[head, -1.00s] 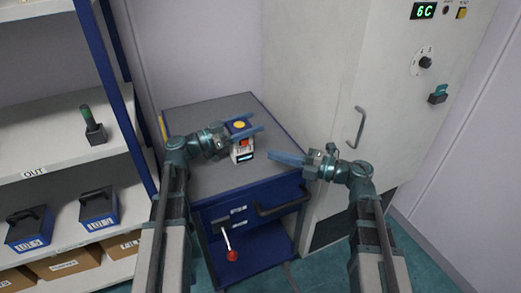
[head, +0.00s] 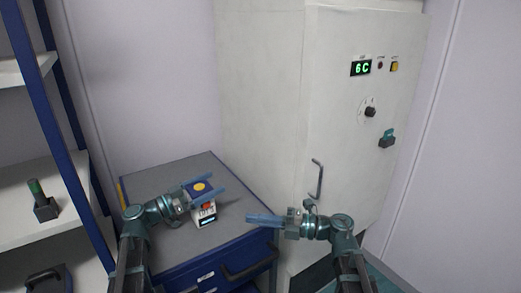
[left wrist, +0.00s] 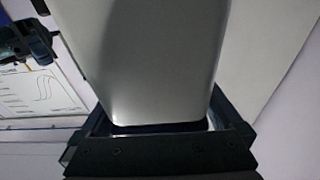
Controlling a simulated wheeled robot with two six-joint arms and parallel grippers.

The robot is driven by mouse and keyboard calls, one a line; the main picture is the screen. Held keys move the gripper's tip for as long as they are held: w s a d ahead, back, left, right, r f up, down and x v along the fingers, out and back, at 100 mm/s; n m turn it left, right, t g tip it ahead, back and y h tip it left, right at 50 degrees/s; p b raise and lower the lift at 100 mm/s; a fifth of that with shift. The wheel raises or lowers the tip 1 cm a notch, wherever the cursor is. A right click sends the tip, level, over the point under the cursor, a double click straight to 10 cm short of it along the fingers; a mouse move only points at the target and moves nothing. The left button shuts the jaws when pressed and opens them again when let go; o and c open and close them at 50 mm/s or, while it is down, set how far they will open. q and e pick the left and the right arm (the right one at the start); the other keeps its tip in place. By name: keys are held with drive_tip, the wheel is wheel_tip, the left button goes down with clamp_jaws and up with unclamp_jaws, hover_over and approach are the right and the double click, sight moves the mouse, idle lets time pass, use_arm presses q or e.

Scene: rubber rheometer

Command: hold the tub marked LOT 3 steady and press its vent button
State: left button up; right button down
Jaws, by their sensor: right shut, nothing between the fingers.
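The tub (head: 207,219) stands on the cart top, a small white body with a red patch and a dark display on its front. A blue top with a yellow disc (head: 199,187) shows above it; its lot mark is too small to read. My left gripper (head: 226,187) has one finger on each side of the tub's upper part, apparently shut on it. In the left wrist view a pale grey wall (left wrist: 160,70) fills the space between the jaws. My right gripper (head: 252,219) is shut and empty, to the right of the tub and apart from it.
The grey cart top (head: 160,176) is clear behind the tub. A tall white cabinet (head: 270,110) with a handle (head: 317,180) and a green 6C display (head: 361,68) stands right. A shelf (head: 62,190) at left holds a dark device with a green top (head: 43,203).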

use_arm(q)
drive_tip(key=shift+s, duration=0.1)
drive_tip(key=s+a+r+p, duration=0.2)
drive_tip(key=s+a, duration=0.2)
drive_tip(key=a, duration=0.2)
wheel_tip(320, 180, up, 6)
drive_tip(key=p, duration=0.6)
drive_tip(key=s+d+f+n+g+y+p, duration=0.1)
drive_tip(key=s+d+f+g+y+p, duration=0.2)
drive_tip(key=d, duration=0.4)
drive_tip(key=s+d+f+n+g+y+p, duration=0.1)
drive_tip(key=s+d+f+g+p, duration=0.3)
drive_tip(key=d, duration=0.4)
drive_tip(key=s+d+f+n+g+y+p, duration=0.2)
drive_tip(key=s+n+g+y+p, duration=0.2)
drive_tip(key=s+y+p, duration=0.5)
drive_tip(key=shift+s+d+g+y, duration=0.4)
drive_tip(key=shift+s+y, duration=0.5)
drive_tip(key=shift+s, duration=0.3)
drive_tip(key=shift+d, duration=0.1)
